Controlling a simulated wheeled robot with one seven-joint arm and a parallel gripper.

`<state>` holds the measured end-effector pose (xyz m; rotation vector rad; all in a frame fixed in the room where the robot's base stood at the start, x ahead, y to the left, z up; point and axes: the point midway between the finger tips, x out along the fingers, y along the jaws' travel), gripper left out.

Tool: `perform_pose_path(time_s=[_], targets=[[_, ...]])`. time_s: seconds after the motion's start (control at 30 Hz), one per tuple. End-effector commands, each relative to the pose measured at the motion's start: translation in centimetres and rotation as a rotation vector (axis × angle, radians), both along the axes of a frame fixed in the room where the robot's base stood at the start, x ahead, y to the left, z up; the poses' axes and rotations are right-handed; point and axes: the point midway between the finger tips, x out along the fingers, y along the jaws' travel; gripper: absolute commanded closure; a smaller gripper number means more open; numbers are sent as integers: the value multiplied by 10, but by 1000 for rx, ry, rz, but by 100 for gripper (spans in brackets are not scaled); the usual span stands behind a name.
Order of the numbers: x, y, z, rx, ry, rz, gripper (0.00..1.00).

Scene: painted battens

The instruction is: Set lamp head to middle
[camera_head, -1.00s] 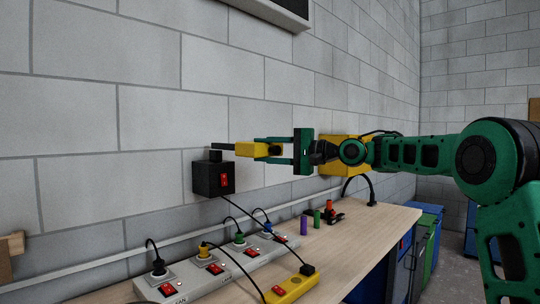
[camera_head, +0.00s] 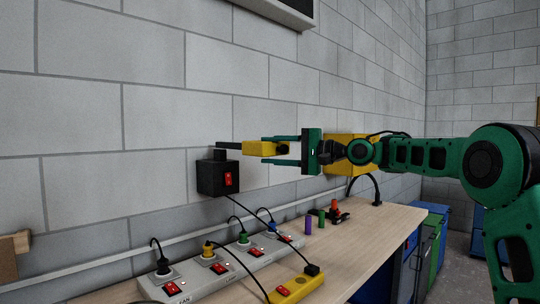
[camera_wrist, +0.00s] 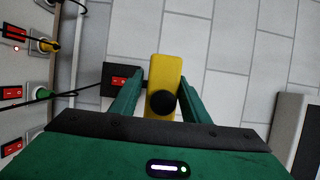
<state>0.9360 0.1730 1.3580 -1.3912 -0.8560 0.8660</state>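The lamp head (camera_head: 265,148) is a yellow block with a dark round knob, on a black arm (camera_head: 229,145) above a black wall box (camera_head: 217,178) with a red switch. In the wrist view the lamp head (camera_wrist: 165,72) stands between my fingers, its black knob (camera_wrist: 162,103) facing the camera. My gripper (camera_head: 278,150) is level with the lamp head in the head view. Its fingers are open on both sides of the head, with narrow gaps visible. In the wrist view my gripper (camera_wrist: 162,84) shows the same.
Below are a power strip (camera_head: 225,271) with several plugs and red switches and a yellow switch block (camera_head: 295,289). Small coloured cylinders (camera_head: 308,224) stand on the bench (camera_head: 352,234). A grey panel (camera_wrist: 301,130) is at right in the wrist view.

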Motion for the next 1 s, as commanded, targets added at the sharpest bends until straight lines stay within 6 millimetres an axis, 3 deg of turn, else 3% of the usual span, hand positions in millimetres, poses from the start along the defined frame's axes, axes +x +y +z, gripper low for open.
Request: perform_pose_path(time_s=[0.47,1.0], targets=[[-3,-7,2,0,-4,-2,59],[-42,-85,1,1,-2,0,59]])
